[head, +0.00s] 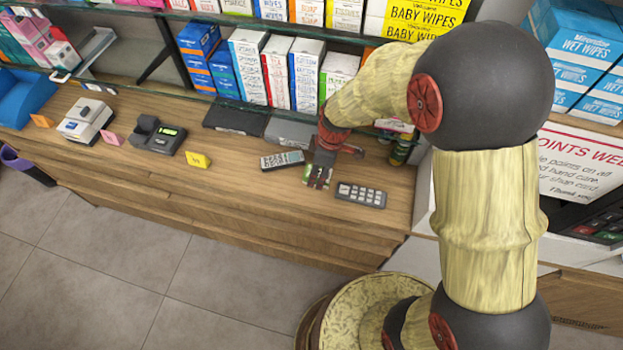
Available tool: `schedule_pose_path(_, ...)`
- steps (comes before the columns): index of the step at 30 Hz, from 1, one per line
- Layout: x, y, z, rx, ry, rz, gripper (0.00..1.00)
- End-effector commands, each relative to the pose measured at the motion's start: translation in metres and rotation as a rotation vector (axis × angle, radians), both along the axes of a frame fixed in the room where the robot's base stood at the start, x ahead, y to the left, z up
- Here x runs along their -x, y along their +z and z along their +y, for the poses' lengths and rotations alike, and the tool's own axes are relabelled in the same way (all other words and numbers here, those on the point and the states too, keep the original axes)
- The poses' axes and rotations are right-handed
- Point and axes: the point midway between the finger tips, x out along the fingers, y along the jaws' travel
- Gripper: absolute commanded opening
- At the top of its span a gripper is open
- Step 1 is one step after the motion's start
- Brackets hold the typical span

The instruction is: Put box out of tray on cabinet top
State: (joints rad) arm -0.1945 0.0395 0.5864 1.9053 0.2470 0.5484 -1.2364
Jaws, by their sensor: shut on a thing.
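My gripper (318,176) reaches down over the wooden cabinet top (235,165), near its front edge. It is shut on a small box (307,173) with green and pale faces, mostly hidden by the fingers. The box is at or just above the wood; I cannot tell if it touches. Flat dark grey tray-like pieces (236,118) lie behind, below the shelf; a lighter grey one (288,132) is beside them. I cannot tell which of these is the tray.
A grey keypad (361,195) lies just right of my gripper, and a handset-like device (282,160) just left. A yellow tag (198,160), a card terminal (157,137) and a white device (86,120) stand further left. Shelves of boxes (292,72) rise behind. Bare wood lies in front.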

Motion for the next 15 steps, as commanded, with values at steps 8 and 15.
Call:
schedule_pose_path(8,-0.013,-0.023,0.016,-0.001,-0.001,-0.001,0.13)
schedule_pose_path(15,-0.016,-0.048,0.020,0.000,-0.001,0.001,0.13)
